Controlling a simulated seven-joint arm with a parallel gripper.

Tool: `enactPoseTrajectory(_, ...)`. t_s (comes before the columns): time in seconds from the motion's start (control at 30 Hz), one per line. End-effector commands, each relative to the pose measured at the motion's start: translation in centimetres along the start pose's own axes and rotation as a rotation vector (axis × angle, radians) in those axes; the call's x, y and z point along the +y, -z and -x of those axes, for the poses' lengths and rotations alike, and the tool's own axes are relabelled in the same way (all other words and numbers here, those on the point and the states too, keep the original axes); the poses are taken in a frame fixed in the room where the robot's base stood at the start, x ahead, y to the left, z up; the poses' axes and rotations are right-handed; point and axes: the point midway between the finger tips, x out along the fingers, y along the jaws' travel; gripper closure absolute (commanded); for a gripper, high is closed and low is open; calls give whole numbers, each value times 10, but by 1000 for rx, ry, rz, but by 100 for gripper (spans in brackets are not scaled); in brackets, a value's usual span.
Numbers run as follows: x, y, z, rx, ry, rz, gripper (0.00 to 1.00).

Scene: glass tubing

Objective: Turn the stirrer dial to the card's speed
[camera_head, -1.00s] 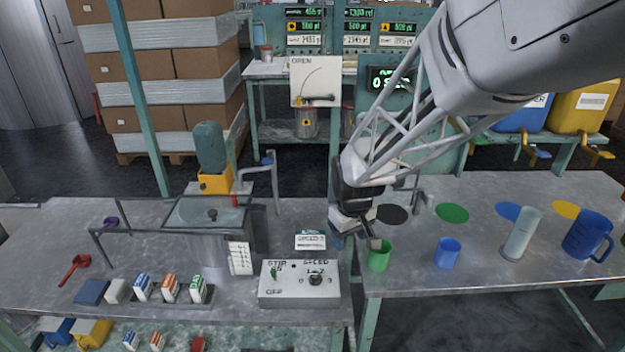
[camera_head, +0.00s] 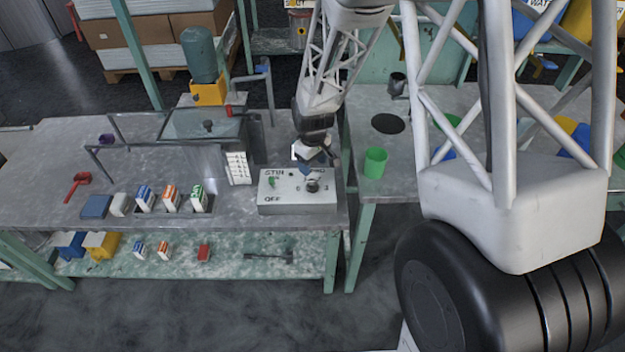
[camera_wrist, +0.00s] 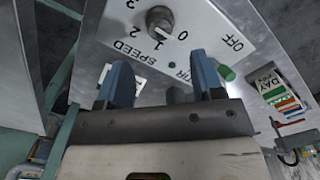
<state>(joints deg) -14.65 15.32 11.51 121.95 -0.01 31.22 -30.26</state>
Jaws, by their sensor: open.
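The stirrer box (camera_head: 288,199) is a pale box near the front edge of the left bench. Its dial (camera_head: 313,186) is a dark round knob on the right of the top face. In the wrist view the dial (camera_wrist: 159,20) shows a pale mark, with printed 0, 1 and 2 around it and the word SPEED. A green switch (camera_head: 272,182) marked STIR and OFF is left of it. My gripper (camera_head: 308,170) is open just behind the dial. Its two blue fingers (camera_wrist: 161,78) are apart, with nothing visibly between them. The speed card is not clearly visible.
A white panel (camera_head: 237,167) stands left of the box, with small coloured cartons (camera_head: 171,198) farther left. A green cup (camera_head: 375,162) is on the right bench, past a gap. My own arm covers much of the right side.

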Motion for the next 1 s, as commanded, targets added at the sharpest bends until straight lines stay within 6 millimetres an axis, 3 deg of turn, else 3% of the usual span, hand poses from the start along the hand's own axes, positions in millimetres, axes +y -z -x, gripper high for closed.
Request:
enactPoseTrajectory(0.57, 0, 0, -6, -1, 0, 1, 39)
enactPoseTrajectory(1.0, 0, 0, -45, -2, 1, 1, 39)
